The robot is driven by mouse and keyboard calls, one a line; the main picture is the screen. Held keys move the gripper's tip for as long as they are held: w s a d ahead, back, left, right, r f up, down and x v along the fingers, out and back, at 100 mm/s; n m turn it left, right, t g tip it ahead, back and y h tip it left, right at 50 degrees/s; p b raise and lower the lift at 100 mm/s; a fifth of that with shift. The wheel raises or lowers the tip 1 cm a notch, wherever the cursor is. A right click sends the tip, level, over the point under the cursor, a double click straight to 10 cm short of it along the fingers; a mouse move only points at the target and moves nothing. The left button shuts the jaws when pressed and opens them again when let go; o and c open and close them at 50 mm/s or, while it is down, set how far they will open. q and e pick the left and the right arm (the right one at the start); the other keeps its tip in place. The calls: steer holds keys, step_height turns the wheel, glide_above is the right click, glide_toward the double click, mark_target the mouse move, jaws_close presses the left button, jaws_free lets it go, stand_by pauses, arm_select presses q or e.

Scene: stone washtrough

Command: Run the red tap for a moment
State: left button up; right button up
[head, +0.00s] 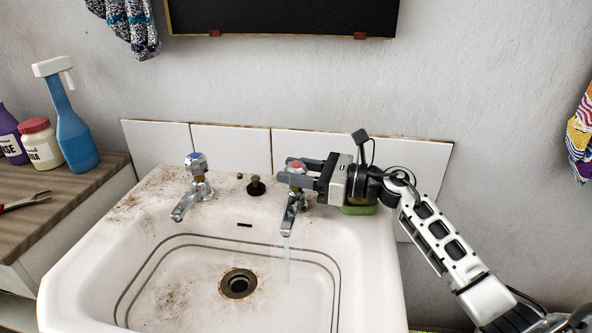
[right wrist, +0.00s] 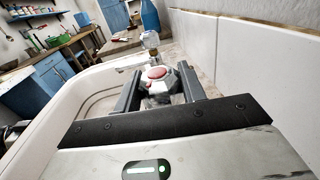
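The red tap (head: 293,200) stands at the right back of the washtrough, with a red-topped handle (right wrist: 157,73). A thin stream of water (head: 287,262) falls from its spout into the basin. My right gripper (head: 294,171) reaches in from the right at handle height. Its two fingers lie on either side of the handle and look closed on it; in the right wrist view the handle fills the space between them. The blue tap (head: 195,187) stands to the left, with no water seen from it. My left gripper is not in view.
The stained white washtrough (head: 75,270) has a dark drain (head: 238,283) and a black plug (head: 255,186) on its back ledge. A green block (head: 360,209) lies under my right gripper. A blue spray bottle (head: 75,130) and jars stand on the left counter. White tiles are close behind.

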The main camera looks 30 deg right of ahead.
steer(key=c, duration=0.4)
steer(key=shift+o, duration=0.2)
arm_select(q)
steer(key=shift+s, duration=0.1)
